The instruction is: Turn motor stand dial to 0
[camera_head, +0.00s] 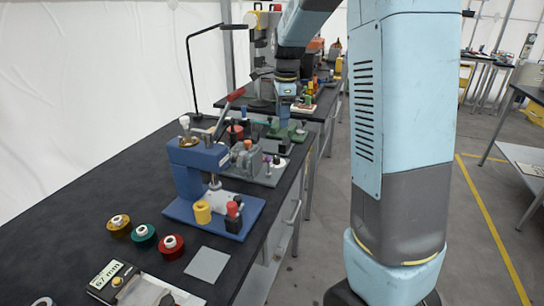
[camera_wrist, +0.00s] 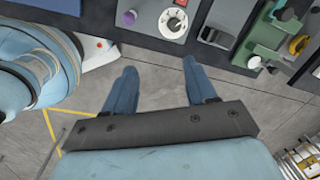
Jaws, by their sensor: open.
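The motor stand (camera_head: 250,158) is a grey machine on the dark bench, behind the blue press, in the head view. Its light control plate (camera_wrist: 150,30) is at the top of the wrist view. A purple knob (camera_wrist: 128,18) sits left of the dial. My gripper (camera_wrist: 159,67) has its two blue fingers wide apart and empty. It is over the floor in the wrist view, below the plate and apart from the dial.
A blue press (camera_head: 185,170) with a red-tipped lever stands on the bench (camera_head: 95,190) before the motor stand. A green fixture (camera_wrist: 262,45) is right of the plate. Several coloured spools and a meter (camera_head: 112,277) lie at the front. Open floor (camera_head: 475,215) is at right.

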